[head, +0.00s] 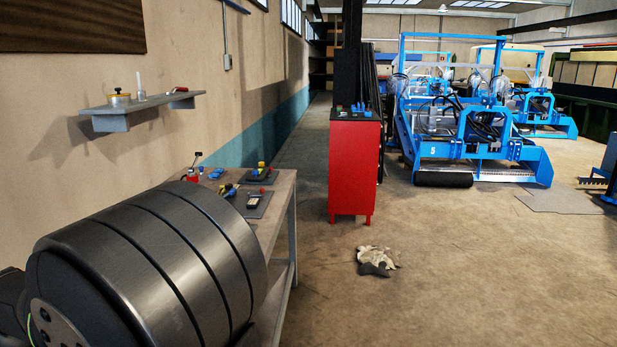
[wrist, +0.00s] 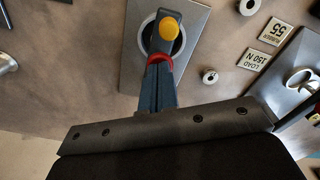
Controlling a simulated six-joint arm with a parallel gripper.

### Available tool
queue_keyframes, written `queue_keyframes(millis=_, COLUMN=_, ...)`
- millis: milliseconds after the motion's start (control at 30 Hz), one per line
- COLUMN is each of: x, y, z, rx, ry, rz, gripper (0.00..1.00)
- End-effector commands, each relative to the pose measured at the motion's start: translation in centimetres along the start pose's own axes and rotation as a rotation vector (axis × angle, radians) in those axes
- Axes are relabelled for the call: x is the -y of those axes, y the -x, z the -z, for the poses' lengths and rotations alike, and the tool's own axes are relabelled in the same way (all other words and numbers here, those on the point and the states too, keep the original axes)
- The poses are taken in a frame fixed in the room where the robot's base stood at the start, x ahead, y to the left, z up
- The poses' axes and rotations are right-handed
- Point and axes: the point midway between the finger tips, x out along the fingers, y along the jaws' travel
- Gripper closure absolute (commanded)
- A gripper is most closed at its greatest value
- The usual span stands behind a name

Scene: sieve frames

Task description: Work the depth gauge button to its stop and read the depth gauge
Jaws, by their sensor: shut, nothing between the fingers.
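In the wrist view my gripper (wrist: 158,88) is shut and empty, its two blue-grey fingers side by side. Just beyond the fingertips is a dark device with a round yellow knob (wrist: 169,29) and a red curved part (wrist: 160,57). It stands over a pale ring on a grey plate (wrist: 131,65). The fingertips overlap the red part in the picture; I cannot tell whether they touch it. I cannot tell for certain which part is the depth gauge button, and no gauge reading is legible. In the head view my fingers are hidden.
The head view shows a wall shelf (head: 143,104), the workbench (head: 283,187) and a red cabinet (head: 355,165). Open floor lies right of the bench.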

Motion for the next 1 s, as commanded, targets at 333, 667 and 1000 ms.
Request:
queue_keyframes(millis=333, x=0.1, y=0.2, z=0.0, rx=0.003, ry=-0.001, rz=0.004, gripper=1.0)
queue_keyframes(millis=667, x=0.0, y=2.8, z=0.0, rx=0.002, ry=0.0, rz=0.003, gripper=1.0)
queue_keyframes(millis=1000, x=0.0, y=3.1, z=0.0, rx=0.001, ry=0.0, rz=0.002, gripper=1.0)
